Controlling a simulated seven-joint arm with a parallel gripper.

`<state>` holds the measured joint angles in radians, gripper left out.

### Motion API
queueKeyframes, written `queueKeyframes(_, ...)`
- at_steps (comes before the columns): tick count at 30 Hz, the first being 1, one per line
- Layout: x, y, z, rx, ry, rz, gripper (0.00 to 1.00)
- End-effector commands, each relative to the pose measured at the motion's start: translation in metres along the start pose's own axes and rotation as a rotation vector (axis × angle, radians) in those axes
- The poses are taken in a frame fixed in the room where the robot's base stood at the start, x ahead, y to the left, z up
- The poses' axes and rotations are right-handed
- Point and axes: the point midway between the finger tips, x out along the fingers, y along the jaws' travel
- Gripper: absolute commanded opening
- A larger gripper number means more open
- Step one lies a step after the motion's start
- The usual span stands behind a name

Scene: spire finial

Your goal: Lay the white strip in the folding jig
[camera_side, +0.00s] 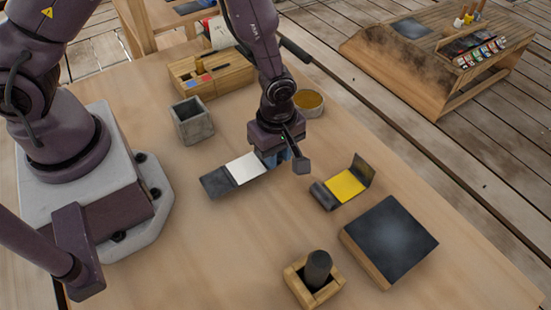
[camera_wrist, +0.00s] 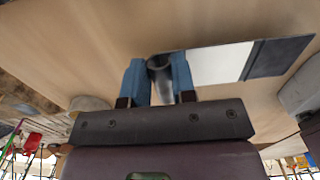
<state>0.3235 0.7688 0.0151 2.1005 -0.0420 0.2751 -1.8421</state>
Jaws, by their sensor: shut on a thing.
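The white strip (camera_side: 245,168) has a flat dark grey panel (camera_side: 216,182) at its left end. In the wrist view the white strip (camera_wrist: 218,63) runs right from my gripper (camera_wrist: 158,82), with the dark panel (camera_wrist: 279,57) at its far end. My gripper (camera_side: 277,157) is shut on a dark rolled end (camera_wrist: 159,72) beside the white part, between its blue fingers. I cannot tell whether the strip touches the table. A yellow strip (camera_side: 346,186) with a dark rolled end and a raised dark flap lies to the right. I cannot tell which object is the folding jig.
A dark-topped wooden block (camera_side: 390,240) stands front right. A small wooden box (camera_side: 312,281) with a dark cylinder (camera_side: 318,268) stands at the front. A grey square cup (camera_side: 192,121), a wooden tray (camera_side: 211,73) and a round tub (camera_side: 309,103) are behind. The front left table is clear.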

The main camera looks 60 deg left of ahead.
Motion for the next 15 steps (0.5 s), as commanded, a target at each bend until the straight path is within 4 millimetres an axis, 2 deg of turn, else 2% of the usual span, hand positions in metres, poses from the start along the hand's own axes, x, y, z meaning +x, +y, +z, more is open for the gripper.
queueKeyframes(6, -0.045, 0.001, 0.001, 0.002, -0.001, 0.007, 0.0)
queueKeyframes(11, -0.066, 0.002, -0.002, -0.008, -0.001, 0.005, 0.0)
queueKeyframes(15, -0.077, 0.01, -0.025, -0.079, -0.001, 0.004, 0.0)
